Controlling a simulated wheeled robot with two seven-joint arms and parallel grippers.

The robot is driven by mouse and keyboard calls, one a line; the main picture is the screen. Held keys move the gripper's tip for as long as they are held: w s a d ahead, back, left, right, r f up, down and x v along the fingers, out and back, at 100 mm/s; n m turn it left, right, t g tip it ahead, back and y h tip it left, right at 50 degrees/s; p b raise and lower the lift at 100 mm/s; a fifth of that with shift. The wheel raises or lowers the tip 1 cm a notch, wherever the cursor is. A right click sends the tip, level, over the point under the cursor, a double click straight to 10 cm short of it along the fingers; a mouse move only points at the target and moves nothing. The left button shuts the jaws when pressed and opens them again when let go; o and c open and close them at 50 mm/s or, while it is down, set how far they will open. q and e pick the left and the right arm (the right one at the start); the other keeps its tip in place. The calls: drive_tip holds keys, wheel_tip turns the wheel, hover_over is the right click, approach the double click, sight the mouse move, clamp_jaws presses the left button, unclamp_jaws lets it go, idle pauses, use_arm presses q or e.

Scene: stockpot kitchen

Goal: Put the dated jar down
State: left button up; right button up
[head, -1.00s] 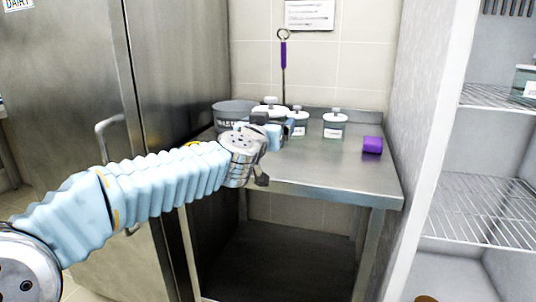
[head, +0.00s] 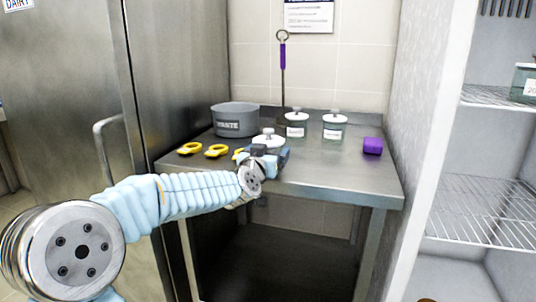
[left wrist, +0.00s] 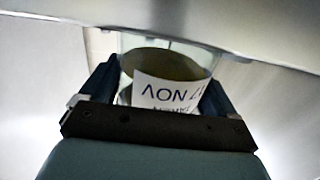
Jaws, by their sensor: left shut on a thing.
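My left gripper (head: 269,158) is shut on a clear jar with a white lid (head: 268,138), over the front middle of the steel table (head: 335,178). In the left wrist view the jar (left wrist: 150,63) stands between the two fingers of the gripper (left wrist: 155,85). Its white label (left wrist: 172,95) reads upside down, with "NOV" and part of a number. The gripper hides the jar's lower part in the head view, so I cannot tell whether it touches the table. My right gripper is not in view.
Two similar lidded jars (head: 296,125) (head: 335,127) stand behind. A grey pot marked "WASTE" (head: 235,120) is at the back left. Yellow ring-shaped things (head: 216,150) lie at the left. A purple block (head: 372,146) sits at the right. The front right of the table is clear.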

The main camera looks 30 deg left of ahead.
use_arm(q)
drive_tip(key=shift+r, duration=0.1)
drive_tip(key=o, duration=1.1)
